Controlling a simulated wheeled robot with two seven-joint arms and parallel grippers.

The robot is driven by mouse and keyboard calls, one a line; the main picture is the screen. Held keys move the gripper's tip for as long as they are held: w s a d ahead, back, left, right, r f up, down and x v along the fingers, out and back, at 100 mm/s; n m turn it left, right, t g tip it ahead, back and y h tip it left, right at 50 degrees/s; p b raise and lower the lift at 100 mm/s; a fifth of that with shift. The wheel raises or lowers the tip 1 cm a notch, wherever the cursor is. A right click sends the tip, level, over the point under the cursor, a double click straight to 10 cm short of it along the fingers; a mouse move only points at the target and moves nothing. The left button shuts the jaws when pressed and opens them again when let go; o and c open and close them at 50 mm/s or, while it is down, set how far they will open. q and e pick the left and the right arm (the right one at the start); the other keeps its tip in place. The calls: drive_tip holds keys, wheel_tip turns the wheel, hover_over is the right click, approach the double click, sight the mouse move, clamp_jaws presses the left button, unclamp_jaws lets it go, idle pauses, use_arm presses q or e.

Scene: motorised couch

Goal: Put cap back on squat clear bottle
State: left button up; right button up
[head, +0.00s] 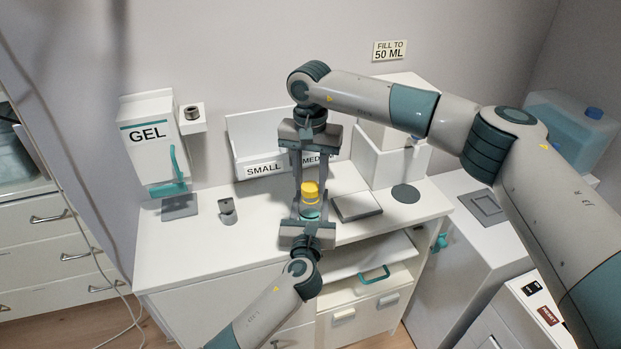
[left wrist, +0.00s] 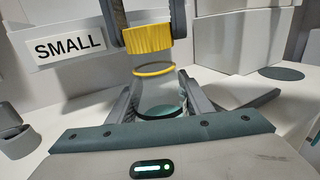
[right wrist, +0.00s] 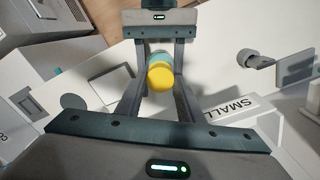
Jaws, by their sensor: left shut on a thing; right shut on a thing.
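The squat clear bottle (head: 310,212) stands upright over the counter, with teal at its bottom; whether it touches the counter is hard to tell. My left gripper (head: 309,222) is shut on the bottle from the front. The yellow cap (head: 310,187) is right above the bottle, held by my right gripper (head: 311,180), which reaches down from above and is shut on it. In the left wrist view the ribbed cap (left wrist: 147,38) hangs above the bottle's open mouth (left wrist: 154,69), which has a yellow ring, with a small gap between. In the right wrist view the cap (right wrist: 161,76) covers most of the bottle.
A GEL dispenser (head: 150,140) is on the wall at left. A bin labelled SMALL and MED (head: 250,130) stands behind the grippers. A grey plate (head: 356,206) and a dark disc (head: 405,193) lie right of the bottle. The counter's left front (head: 180,255) is clear.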

drive_tip(key=shift+f, duration=0.55)
idle(0.5)
